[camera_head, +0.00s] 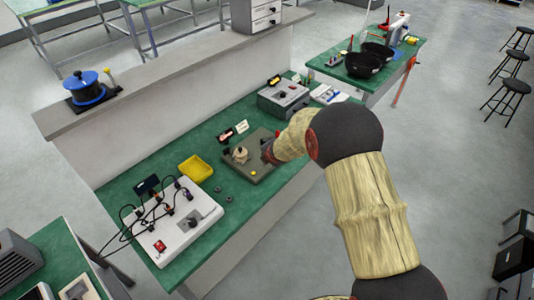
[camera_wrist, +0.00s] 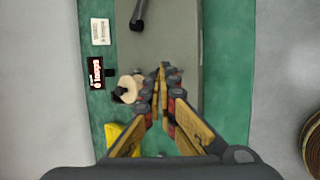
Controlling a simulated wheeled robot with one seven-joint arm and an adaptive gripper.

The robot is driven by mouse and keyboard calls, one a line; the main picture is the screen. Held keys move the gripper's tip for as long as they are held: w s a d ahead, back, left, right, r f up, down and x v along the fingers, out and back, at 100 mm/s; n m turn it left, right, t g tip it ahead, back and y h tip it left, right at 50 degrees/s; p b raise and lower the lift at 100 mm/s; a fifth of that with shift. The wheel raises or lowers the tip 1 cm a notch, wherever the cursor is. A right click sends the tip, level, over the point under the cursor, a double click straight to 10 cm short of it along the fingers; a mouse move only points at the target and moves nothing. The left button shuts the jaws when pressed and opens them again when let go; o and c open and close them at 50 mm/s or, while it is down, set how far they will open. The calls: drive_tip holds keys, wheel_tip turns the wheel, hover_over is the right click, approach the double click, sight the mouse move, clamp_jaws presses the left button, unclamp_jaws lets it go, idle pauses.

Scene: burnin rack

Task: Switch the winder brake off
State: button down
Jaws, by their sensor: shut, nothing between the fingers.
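The winder appears to be a grey-green plate (camera_head: 266,169) on the green bench, with a beige spool-like part (camera_head: 240,155) on it. In the wrist view the plate (camera_wrist: 183,30) runs under my gripper (camera_wrist: 162,70), whose fingers are shut with nothing between them. The beige part (camera_wrist: 129,88) is just left of the fingertips; I cannot tell whether they touch. A black bar-like lever (camera_wrist: 138,14) is farther up the plate, apart from the fingers. I cannot tell for certain which part is the brake, or its setting. In the head view my arm hides part of the plate.
A black label (camera_wrist: 96,73) and a white card (camera_wrist: 100,31) lie left of the plate. A yellow bin (camera_head: 195,168) and a white panel with cables (camera_head: 174,222) are nearby. A grey box (camera_head: 283,98) stands behind. A low wall (camera_head: 160,105) runs along the bench.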

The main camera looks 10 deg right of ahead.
drive_tip(key=shift+w+a+r+g+h+p, duration=0.15)
drive_tip(key=shift+w+g+h+p, duration=0.2)
drive_tip(key=shift+g+p, duration=0.4)
drive_tip(key=shift+a+h+p, duration=0.15)
drive_tip(key=shift+h+p, duration=0.1)
drive_tip(key=shift+p, duration=0.45)
drive_tip(key=shift+w+a+p, duration=0.25)
drive_tip(key=shift+w+p, duration=0.1)
drive_tip(key=shift+p, duration=0.85)
drive_tip(key=shift+w+a+p, duration=0.15)
drive_tip(key=shift+w+p, duration=0.15)
drive_tip(key=shift+p, duration=0.05)
drive_tip(key=shift+r+p, duration=0.75)
drive_tip(key=shift+p, duration=0.1)
